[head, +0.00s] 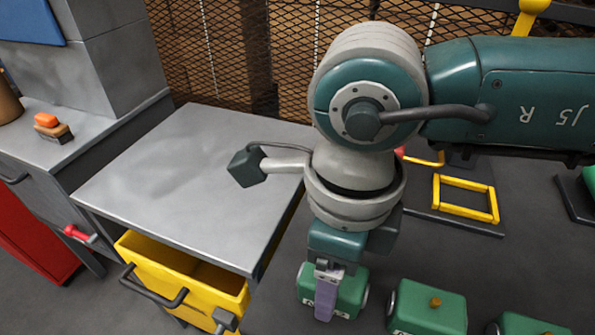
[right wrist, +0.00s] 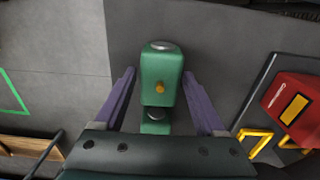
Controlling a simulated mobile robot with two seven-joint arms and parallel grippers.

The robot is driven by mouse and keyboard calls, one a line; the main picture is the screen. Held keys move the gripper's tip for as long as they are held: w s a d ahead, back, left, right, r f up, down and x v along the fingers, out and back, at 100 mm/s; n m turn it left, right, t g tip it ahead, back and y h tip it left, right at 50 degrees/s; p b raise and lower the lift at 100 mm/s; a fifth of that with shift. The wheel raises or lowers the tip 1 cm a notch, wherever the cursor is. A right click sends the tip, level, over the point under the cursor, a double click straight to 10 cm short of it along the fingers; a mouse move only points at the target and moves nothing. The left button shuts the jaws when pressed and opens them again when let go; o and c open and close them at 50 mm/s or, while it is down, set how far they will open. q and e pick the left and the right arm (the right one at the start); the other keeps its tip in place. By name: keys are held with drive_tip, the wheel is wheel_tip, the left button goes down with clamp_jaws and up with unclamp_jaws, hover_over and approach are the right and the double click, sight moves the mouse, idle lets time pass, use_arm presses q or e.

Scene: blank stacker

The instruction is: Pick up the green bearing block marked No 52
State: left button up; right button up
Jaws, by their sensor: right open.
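Three green bearing blocks with dark end caps stand in a row at the bottom of the head view: one behind my gripper (head: 347,288), one in the middle (head: 428,308) and one cut off at the lower right (head: 525,325). White markings on their fronts are too small or covered to read. My right gripper (head: 325,300) points down in front of the leftmost block. In the right wrist view, its open purple fingers (right wrist: 159,74) stand either side of a green block with an orange knob (right wrist: 160,68). Part of another green piece (right wrist: 155,127) shows below it. My left gripper is out of view.
A grey worktop (head: 190,190) with an open yellow drawer (head: 185,275) lies left of the blocks. A yellow frame (head: 465,198) stands behind them. A red box (right wrist: 292,98) is at the right of the wrist view. A mesh fence (head: 240,50) closes the back.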

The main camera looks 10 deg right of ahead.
drive_tip(key=shift+f, duration=0.3)
clamp_jaws()
idle(0.4)
drive_tip(key=shift+r, duration=0.1)
